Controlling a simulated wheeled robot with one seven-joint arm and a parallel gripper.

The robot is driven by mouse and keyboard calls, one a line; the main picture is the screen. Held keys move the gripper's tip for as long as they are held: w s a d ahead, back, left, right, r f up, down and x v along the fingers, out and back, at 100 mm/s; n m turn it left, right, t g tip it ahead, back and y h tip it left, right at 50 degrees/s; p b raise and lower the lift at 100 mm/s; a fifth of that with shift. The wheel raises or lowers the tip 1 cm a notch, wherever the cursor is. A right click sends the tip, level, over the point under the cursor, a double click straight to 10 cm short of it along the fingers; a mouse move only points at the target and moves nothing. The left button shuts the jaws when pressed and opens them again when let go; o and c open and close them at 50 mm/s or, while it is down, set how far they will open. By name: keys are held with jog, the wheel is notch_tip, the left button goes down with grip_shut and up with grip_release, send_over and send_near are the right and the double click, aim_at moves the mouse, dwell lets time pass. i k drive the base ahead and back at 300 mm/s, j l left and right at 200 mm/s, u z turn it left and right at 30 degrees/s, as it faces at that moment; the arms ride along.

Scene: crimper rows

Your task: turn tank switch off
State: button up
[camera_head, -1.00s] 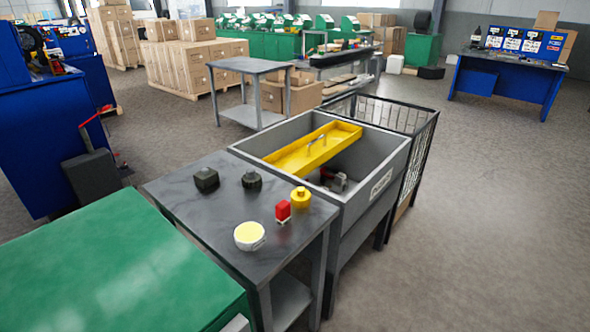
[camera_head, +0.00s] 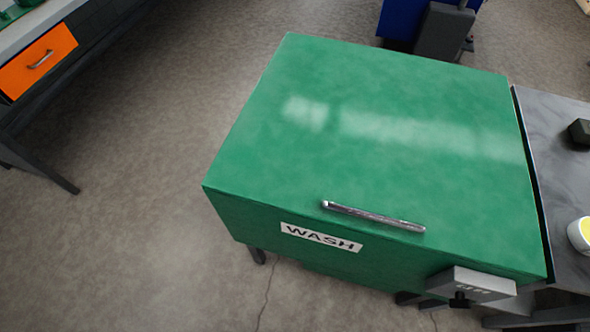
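The green tank (camera_head: 370,150) fills the middle of the head view. Its lid is closed, with a metal bar handle near the front edge and a white label reading WASH (camera_head: 320,237) on the front. A grey switch box (camera_head: 472,284) is fixed low at the tank's front right corner. A dark knob (camera_head: 459,300) sits on the box's front. The lettering on the box and the knob's setting are too small to read. My gripper is not in view.
A grey table (camera_head: 565,185) stands against the tank's right side, with a yellow-topped round item (camera_head: 580,234) and a dark part on it. A bench with an orange drawer (camera_head: 38,62) is at the upper left. Floor is clear left of the tank. A thin cable lies in front.

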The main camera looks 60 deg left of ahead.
aim_at(460, 303)
jog(key=k+l+u, duration=0.1)
jog(key=k+u, duration=0.85)
jog(key=i+j, duration=0.05)
